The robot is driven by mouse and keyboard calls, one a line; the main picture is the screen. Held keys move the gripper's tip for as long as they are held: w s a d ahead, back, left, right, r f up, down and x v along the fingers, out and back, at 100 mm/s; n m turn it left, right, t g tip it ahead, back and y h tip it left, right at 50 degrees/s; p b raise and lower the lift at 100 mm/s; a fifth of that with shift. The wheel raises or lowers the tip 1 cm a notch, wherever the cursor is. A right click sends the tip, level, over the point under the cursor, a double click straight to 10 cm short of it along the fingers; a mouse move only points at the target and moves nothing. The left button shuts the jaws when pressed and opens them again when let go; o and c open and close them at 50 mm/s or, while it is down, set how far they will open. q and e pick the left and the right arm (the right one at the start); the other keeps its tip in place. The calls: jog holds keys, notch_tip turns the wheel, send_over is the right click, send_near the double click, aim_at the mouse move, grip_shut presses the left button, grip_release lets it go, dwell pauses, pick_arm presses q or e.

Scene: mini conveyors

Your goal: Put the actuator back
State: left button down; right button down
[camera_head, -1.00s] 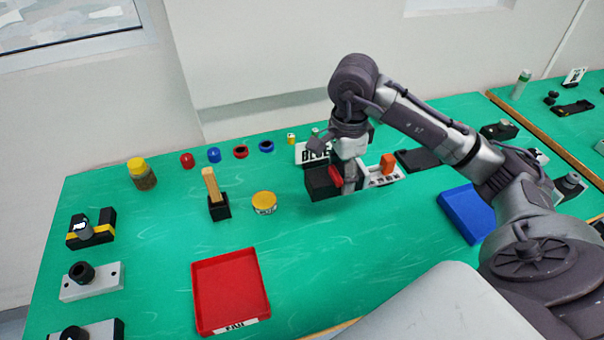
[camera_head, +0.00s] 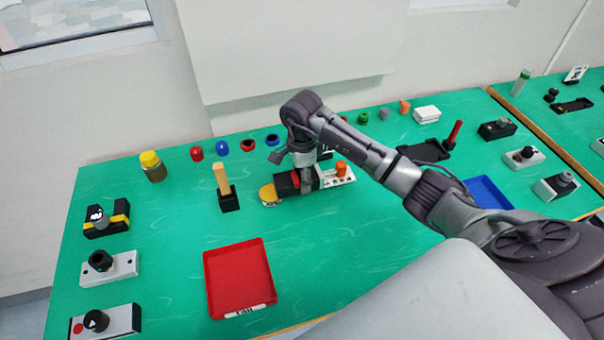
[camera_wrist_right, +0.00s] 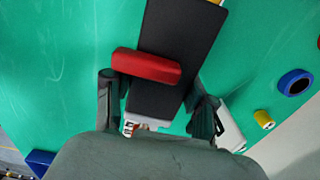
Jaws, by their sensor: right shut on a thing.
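A black block with a red bar (camera_head: 296,180) across it and a white, lettered end (camera_head: 336,179) carrying an orange knob (camera_head: 341,168) looks like one unit; I take it for the actuator, but cannot be sure. My right gripper (camera_head: 308,178) is shut on it from above. In the right wrist view its fingers (camera_wrist_right: 158,105) flank the black block (camera_wrist_right: 180,35), with the red bar (camera_wrist_right: 146,66) between them. The block's left end is beside a yellow-topped tin (camera_head: 268,195); contact cannot be told. My left gripper is not in view.
A red tray (camera_head: 240,280) lies front centre; a blue tray (camera_head: 488,193) is at right. A wooden stick in a black holder (camera_head: 228,200) stands left of the tin. Small coloured rings and caps line the back edge.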

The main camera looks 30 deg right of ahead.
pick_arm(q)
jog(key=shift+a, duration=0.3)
pick_arm(e)
jog(key=shift+f, duration=0.1)
jog(key=shift+f, duration=0.1)
jog(key=shift+f+b, duration=0.15)
jog(key=shift+b, duration=0.15)
jog(key=shift+c, duration=1.8)
grip_release()
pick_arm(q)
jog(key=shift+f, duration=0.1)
pick_arm(e)
jog(key=shift+r, duration=0.2)
notch_tip(320, 180, up, 11)
jog(key=b, duration=0.2)
jog(key=shift+b, duration=0.3)
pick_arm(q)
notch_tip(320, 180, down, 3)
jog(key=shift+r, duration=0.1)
pick_arm(e)
jog(key=shift+r, duration=0.55)
